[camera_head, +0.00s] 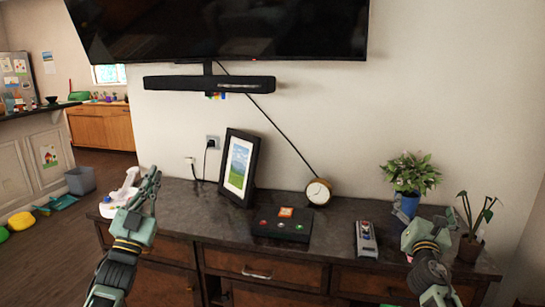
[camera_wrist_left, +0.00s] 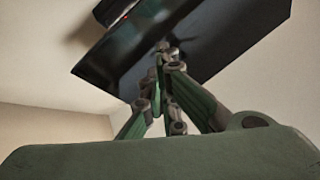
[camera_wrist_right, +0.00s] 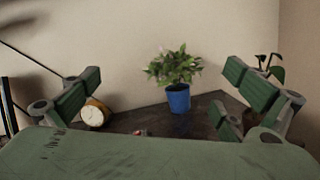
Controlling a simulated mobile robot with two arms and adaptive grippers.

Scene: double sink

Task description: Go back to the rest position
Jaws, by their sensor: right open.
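My left gripper (camera_head: 151,180) is raised in front of the left end of the dark-topped cabinet (camera_head: 335,212). Its fingers meet in the left wrist view (camera_wrist_left: 162,60), with nothing seen between them. My right gripper (camera_head: 431,222) is in front of the right end of the cabinet. In the right wrist view (camera_wrist_right: 165,88) its fingers are wide apart and empty, with the blue-potted plant (camera_wrist_right: 178,97) seen between them, further back. The same plant (camera_head: 411,174) stands behind the right gripper in the head view.
On the cabinet are a picture frame (camera_head: 238,168), a clock (camera_head: 318,191), a black box with buttons (camera_head: 282,225), a remote-like device (camera_head: 366,239), a white object (camera_head: 122,192) and a small potted plant (camera_head: 472,240). A television (camera_head: 220,28) and soundbar (camera_head: 210,83) hang above.

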